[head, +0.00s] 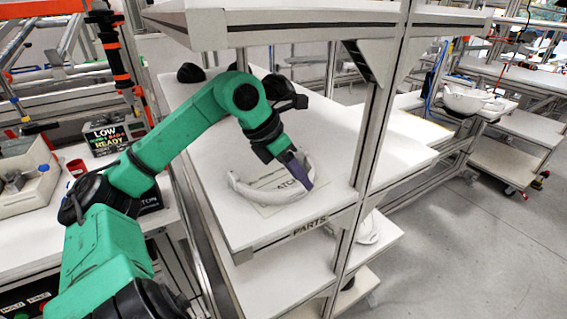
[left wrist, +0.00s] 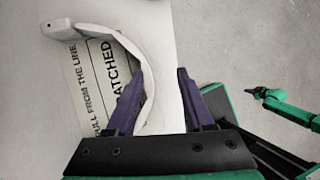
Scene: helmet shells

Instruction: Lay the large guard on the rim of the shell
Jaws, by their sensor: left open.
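The large guard (head: 248,193) is a white curved band lying on a printed sheet on the shelf board. In the left wrist view the guard (left wrist: 113,40) arcs from a blocky end at upper left down between my purple fingers. My left gripper (head: 298,170) is at the guard's right side in the head view. In the left wrist view my left gripper (left wrist: 161,72) is open, with the band between its fingers, nearer the left one. A white shell (head: 464,98) sits on a far bench at right. A green arm with a small dark end (left wrist: 256,92) shows at right, likely my right one.
The printed sheet (left wrist: 85,88) lies under the guard. A shelf post (head: 367,130) and an upper shelf (head: 300,22) stand close to my left arm. Dark rounded objects (head: 190,72) sit at the board's back. A white piece (head: 367,230) lies on a lower shelf.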

